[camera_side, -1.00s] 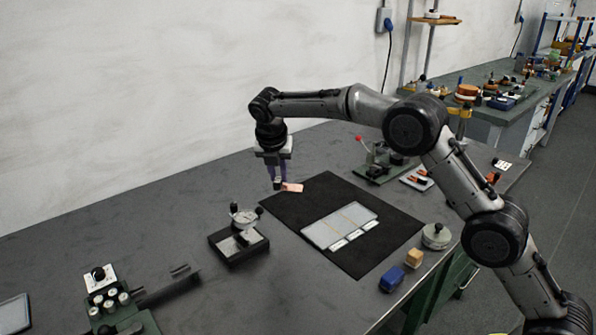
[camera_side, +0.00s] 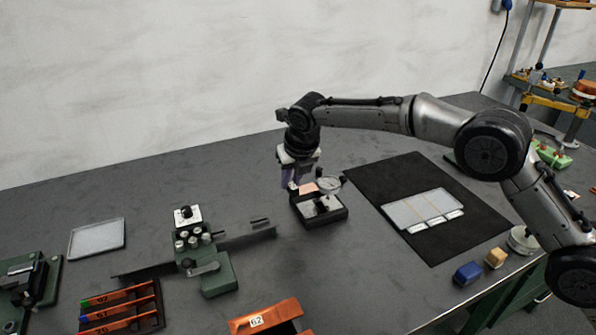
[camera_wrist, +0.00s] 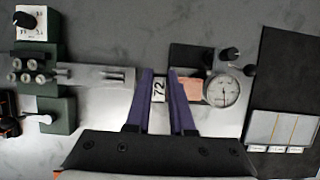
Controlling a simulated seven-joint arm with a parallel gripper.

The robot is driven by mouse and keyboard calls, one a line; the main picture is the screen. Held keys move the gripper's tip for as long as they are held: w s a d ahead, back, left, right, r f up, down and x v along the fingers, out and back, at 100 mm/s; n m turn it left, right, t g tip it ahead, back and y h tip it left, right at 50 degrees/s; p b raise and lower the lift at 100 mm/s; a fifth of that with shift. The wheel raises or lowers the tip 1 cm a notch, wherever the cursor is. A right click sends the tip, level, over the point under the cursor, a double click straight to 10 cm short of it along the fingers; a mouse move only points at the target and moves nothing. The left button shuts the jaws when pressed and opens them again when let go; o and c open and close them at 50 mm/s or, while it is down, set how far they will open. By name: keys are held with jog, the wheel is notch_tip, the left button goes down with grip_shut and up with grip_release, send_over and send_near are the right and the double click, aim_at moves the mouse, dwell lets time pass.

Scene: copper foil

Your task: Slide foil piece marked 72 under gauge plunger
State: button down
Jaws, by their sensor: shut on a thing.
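My gripper (camera_wrist: 159,76) is shut on the foil piece by its white tag marked 72 (camera_wrist: 158,92), which shows between the purple fingers. The copper part of the foil piece (camera_wrist: 190,90) sticks out to the right, toward the gauge dial (camera_wrist: 222,90). In the side view, the foil piece (camera_side: 308,188) is beside the dial, above or at the back of the gauge's dark base (camera_side: 336,216). My gripper (camera_side: 293,189) is at the gauge's back left. The plunger tip is not clear, so I cannot tell whether the foil is under it.
A black mat (camera_side: 385,185) with a pale plate (camera_side: 425,208) lies right of the gauge. A green fixture (camera_side: 217,278) with a long flat bar stands to the left. A rack of marked copper strips (camera_side: 120,320) and a copper piece marked 62 (camera_side: 268,317) are in front.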

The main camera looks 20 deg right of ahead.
aim_at(311, 185)
jog(key=shift+f, duration=2.6)
jog(key=shift+f, duration=0.55)
jog(key=shift+d, duration=2.5)
dwell(1.0)
jog(key=c, duration=1.1)
grip_release()
jog(key=shift+d, duration=0.1)
jog(key=shift+w+r, duration=0.1)
jog(key=shift+r, duration=1.6)
